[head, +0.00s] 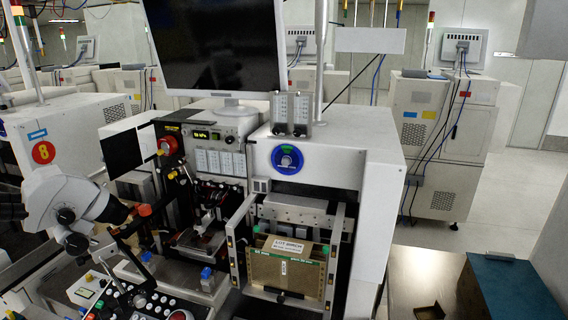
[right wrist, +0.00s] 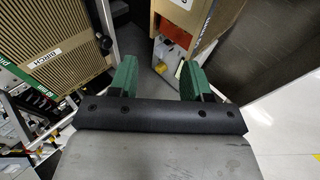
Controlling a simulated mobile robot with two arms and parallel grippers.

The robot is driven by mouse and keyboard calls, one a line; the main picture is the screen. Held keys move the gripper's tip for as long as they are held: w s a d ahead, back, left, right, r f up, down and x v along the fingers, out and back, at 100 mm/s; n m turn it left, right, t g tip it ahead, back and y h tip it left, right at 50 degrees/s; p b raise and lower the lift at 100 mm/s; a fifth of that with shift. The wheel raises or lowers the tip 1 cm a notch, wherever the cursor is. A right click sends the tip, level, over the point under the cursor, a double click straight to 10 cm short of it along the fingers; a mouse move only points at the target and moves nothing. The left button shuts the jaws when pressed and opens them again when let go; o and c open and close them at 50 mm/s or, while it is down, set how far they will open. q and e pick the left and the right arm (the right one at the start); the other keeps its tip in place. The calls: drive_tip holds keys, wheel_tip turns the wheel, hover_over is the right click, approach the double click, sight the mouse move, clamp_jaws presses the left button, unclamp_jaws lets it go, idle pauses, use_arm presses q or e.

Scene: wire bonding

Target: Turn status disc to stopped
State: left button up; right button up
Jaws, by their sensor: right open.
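The status disc (head: 287,159) is a round blue disc with a pale knob-like centre. It sits on the white front panel of the bonding machine (head: 345,152), in the middle of the head view; its lettering is too small to read. My right gripper (right wrist: 160,77) shows in the right wrist view with two green fingers spread apart and nothing between them. The disc does not show in that view. Neither gripper shows in the head view.
A brown ribbed magazine (head: 288,274) with a label stands in a frame below the disc. A monitor (head: 218,45) stands above. A microscope (head: 75,205) and controls are at left. The floor at right is clear.

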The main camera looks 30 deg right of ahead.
drive_tip(key=w+d+r+n+t+h, duration=0.4)
drive_tip(key=w+r+n, duration=0.3)
drive_tip(key=w+r, duration=0.65)
drive_tip(key=n+h+p, duration=0.2)
drive_tip(key=n+h, duration=0.3)
drive_tip(key=n, duration=0.2)
approach(285, 163)
drive_tip(key=p+x, duration=0.2)
drive_tip(key=x, duration=0.6)
drive_tip(key=shift+w+d, duration=0.2)
drive_tip(key=shift+d, duration=0.05)
clamp_jaws()
